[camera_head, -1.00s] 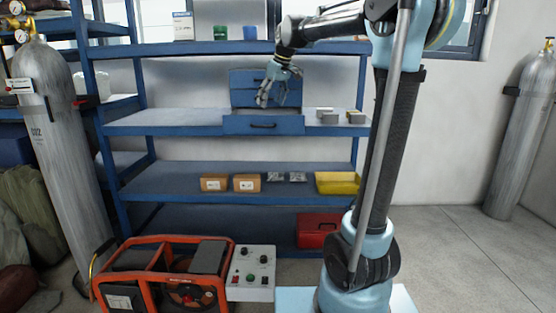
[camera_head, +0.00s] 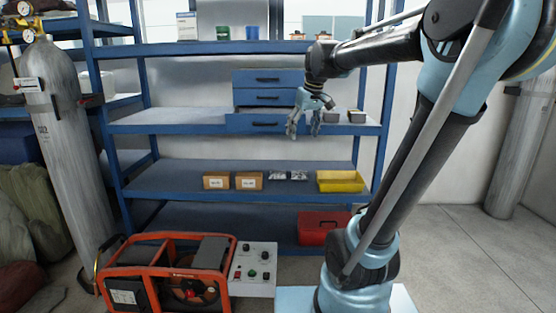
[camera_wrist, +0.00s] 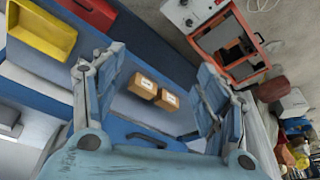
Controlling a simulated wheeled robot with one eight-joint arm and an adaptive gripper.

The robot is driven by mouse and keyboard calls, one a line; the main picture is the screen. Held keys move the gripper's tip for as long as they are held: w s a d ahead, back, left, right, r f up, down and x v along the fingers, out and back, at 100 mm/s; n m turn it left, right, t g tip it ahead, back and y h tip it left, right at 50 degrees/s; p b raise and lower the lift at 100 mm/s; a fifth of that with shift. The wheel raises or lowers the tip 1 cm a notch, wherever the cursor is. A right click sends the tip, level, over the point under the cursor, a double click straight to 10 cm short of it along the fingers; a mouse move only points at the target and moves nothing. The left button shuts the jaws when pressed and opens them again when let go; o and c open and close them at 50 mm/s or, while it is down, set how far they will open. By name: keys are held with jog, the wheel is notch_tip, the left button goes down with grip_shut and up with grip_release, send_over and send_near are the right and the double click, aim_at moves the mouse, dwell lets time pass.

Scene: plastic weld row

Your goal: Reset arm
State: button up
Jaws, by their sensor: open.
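My gripper (camera_head: 303,130) is open and empty in the head view. It hangs in front of the shelf, at the right end of the lowest drawer (camera_head: 245,122). That drawer belongs to a blue drawer unit (camera_head: 264,77) and stands pulled out, while the two above it look shut. In the wrist view the two fingers of my gripper (camera_wrist: 160,62) are spread wide with nothing between them. A blue drawer front with a dark handle (camera_wrist: 150,139) shows just beyond the palm. My arm runs from the lower right up and over to the left.
Grey blocks (camera_head: 331,115) lie right of the gripper on the same shelf. Below are cardboard boxes (camera_head: 249,181), small bags and a yellow bin (camera_head: 340,182). A red toolbox (camera_head: 322,228), orange generator (camera_head: 168,275) and control box (camera_head: 253,268) stand low. A gas cylinder (camera_head: 62,140) stands left.

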jog(key=s+d+f+m+h, duration=0.1)
jog(key=s+d+f, duration=0.4)
jog(key=s+f, duration=0.6)
jog(key=s+d+f+m+h, duration=0.1)
jog(key=s+d+f+m, duration=0.3)
jog(key=s+f, duration=0.8)
jog(key=shift+s+d+f+g, duration=0.3)
jog(key=shift+d+f+g, duration=0.1)
jog(key=shift+d+f, duration=0.3)
jog(key=shift+w, duration=0.1)
jog(key=shift+w+f, duration=0.2)
jog(key=shift+w, duration=0.15)
